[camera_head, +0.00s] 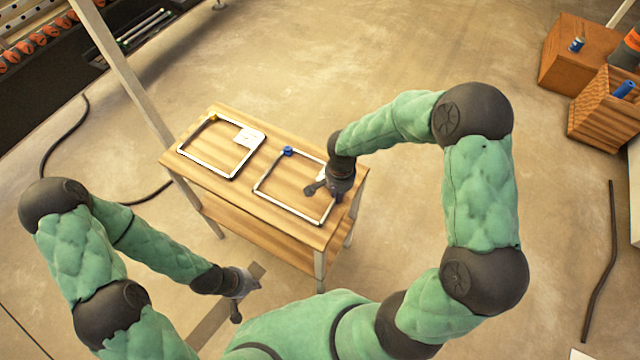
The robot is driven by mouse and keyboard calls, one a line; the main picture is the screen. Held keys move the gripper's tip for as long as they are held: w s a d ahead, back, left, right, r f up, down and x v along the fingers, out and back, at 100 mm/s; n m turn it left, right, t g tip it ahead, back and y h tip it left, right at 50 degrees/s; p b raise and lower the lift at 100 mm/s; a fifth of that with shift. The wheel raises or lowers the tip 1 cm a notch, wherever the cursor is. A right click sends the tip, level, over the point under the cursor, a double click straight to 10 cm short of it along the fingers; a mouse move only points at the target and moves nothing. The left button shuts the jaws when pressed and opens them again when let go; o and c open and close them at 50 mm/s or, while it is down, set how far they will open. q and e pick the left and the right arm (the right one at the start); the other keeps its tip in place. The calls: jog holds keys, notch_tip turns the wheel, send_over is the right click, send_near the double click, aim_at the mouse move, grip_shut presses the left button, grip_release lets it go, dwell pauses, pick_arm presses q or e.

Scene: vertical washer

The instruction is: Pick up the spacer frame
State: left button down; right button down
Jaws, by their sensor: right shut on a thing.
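Two thin rectangular spacer frames lie on the wooden table (236,192). The left spacer frame (203,168) has a yellow piece at its upper left corner and a white label at its upper right. The right spacer frame (292,211) has a blue piece at its top corner. My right gripper (322,190) is at the right side of the right frame and is shut on it; the fingers hide part of that side. My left gripper (245,296) is empty and low in front of the table, away from both frames. Its finger opening is too small to tell.
A lower shelf (262,238) is under the tabletop. A post (130,75) stands at the table's left corner. A black hose (68,135) lies on the floor at left. Wooden boxes (578,52) stand at upper right. The floor behind the table is clear.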

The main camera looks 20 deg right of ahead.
jog(key=shift+r, duration=0.5)
notch_tip(320, 180, up, 2)
jog(key=shift+r+p, duration=0.15)
jog(key=shift+p, duration=0.7)
jog(key=a+r+p, duration=0.4)
jog(key=a+r, duration=0.5)
jog(key=a, duration=0.5)
jog(key=shift+s+r, duration=0.35)
